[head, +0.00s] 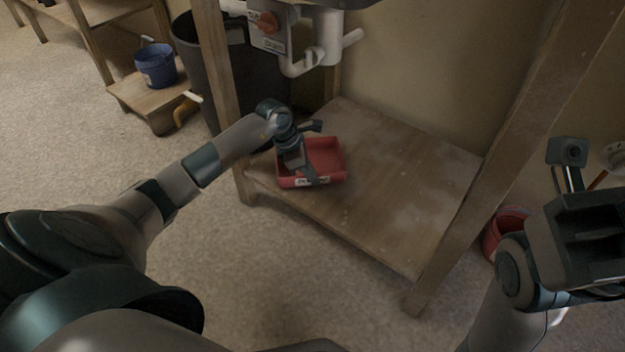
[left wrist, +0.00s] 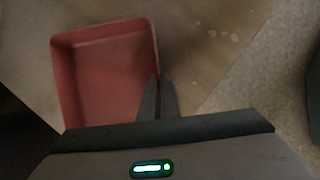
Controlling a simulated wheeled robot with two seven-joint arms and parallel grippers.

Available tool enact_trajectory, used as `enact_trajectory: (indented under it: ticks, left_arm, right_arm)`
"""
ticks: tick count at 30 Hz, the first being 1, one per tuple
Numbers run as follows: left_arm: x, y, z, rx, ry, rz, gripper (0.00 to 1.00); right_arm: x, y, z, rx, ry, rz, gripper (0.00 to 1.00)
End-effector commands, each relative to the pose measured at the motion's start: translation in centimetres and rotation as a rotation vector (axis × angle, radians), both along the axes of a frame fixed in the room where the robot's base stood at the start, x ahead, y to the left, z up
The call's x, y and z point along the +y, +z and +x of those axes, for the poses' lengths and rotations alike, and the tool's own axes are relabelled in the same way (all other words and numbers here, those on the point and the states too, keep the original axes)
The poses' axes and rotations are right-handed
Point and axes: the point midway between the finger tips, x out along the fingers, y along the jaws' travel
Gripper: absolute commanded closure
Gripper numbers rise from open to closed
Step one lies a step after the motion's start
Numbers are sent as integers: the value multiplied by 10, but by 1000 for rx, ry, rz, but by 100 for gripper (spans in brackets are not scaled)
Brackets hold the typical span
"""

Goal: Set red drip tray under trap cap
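The red drip tray (head: 325,157) is on the left part of the low wooden shelf, near its front edge; I cannot tell whether it touches the boards. It also fills the upper left of the left wrist view (left wrist: 105,75). My left gripper (head: 312,178) is at the tray's front wall. In the left wrist view its fingers (left wrist: 160,98) are close together, one on each side of that wall, shut on it. The white trap (head: 305,62) hangs above the tray; its cap cannot be made out clearly. My right gripper (head: 590,235) is at the right edge, fingers unclear.
The wooden shelf (head: 400,185) is bare to the right of the tray. Wooden posts (head: 222,80) stand at its corners. A dark bin (head: 195,45) stands behind on the left, a blue bucket (head: 156,66) on a low stool farther left, and a red bucket (head: 505,225) at right.

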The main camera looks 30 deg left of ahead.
Motion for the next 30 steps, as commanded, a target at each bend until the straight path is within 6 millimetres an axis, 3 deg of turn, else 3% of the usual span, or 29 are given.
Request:
enact_trajectory:
  ticks: [13, 16, 30]
  left_arm:
    - [0, -4, 1, -2, 1, 0, 100]
    - [0, -3, 0, -1, 0, 0, 78]
    - [2, 4, -1, 0, -1, 2, 78]
  right_arm:
    - [-1, 0, -2, -9, 5, 9, 69]
    - [-1, 0, -2, -10, 3, 5, 69]
    - [0, 5, -2, -12, -2, -1, 69]
